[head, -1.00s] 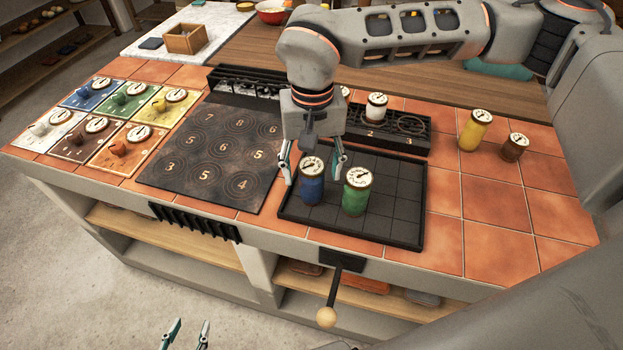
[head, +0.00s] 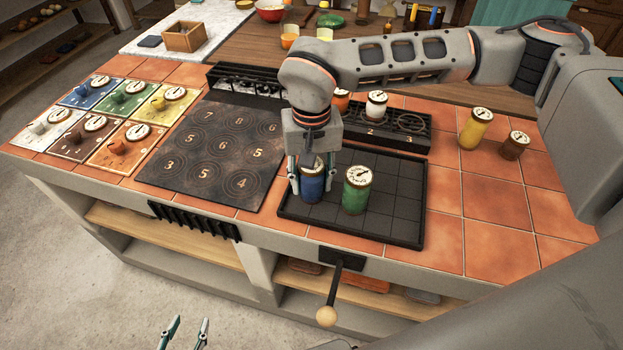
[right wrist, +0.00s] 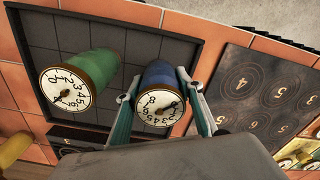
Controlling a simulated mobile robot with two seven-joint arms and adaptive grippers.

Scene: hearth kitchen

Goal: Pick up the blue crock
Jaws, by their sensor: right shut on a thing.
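The blue crock (head: 312,184) stands upright at the left end of the dark gridded tray (head: 395,228), with a white dial on its lid. My right gripper (head: 309,186) reaches down from above and is shut on the blue crock, one finger on each side. The right wrist view shows the blue crock (right wrist: 161,92) between the two fingers (right wrist: 163,100). I cannot tell any gap between the crock and the tray. My left gripper (head: 184,335) is at the bottom edge of the head view, away from the counter, its two fingers apart and nothing between them.
A green crock (head: 356,190) stands close to the right of the blue crock. A black rack (head: 415,145) with a white crock (head: 376,106) is behind the tray. Yellow (head: 475,129) and brown (head: 515,146) crocks stand at right. A numbered dark plate (head: 212,155) lies left.

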